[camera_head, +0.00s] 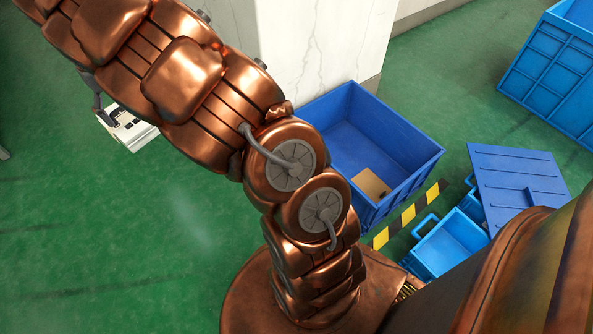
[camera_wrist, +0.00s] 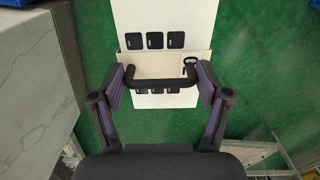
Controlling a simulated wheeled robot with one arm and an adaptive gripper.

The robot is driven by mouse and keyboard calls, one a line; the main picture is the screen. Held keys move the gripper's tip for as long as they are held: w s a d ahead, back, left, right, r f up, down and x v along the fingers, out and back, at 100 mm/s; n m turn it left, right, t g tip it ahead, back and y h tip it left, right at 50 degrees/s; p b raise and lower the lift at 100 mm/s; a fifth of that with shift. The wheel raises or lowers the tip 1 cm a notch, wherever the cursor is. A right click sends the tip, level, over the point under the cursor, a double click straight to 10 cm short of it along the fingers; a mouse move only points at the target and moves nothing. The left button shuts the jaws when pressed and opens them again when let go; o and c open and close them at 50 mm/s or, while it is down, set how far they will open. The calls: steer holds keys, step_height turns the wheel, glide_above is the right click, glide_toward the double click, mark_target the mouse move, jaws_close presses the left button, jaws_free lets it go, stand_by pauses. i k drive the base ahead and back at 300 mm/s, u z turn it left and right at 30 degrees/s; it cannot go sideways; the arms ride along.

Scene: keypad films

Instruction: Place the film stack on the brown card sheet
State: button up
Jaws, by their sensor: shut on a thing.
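The brown card sheet (camera_head: 371,184) lies on the floor of the blue crate (camera_head: 408,168), right of my arm in the head view. My gripper (camera_wrist: 161,80) is low in the wrist view, its two purple-padded fingers apart with a thin dark piece (camera_wrist: 160,85) spanning between their tips. In the head view my gripper (camera_head: 101,112) is small and partly hidden at the white stand, far left of the crate.
The white stand (camera_wrist: 190,20) has a tan upright face (camera_wrist: 150,64) and black squares (camera_wrist: 155,40) on two levels. A marble-patterned block (camera_wrist: 35,90) stands at left in the wrist view. A lidded blue box (camera_head: 450,245) and another crate (camera_head: 555,70) are at right.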

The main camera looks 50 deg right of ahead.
mark_target(369, 183)
steer(key=u, duration=1.1)
steer(key=i, duration=1.85)
steer(key=z, duration=3.95)
steer(key=i, duration=1.5)
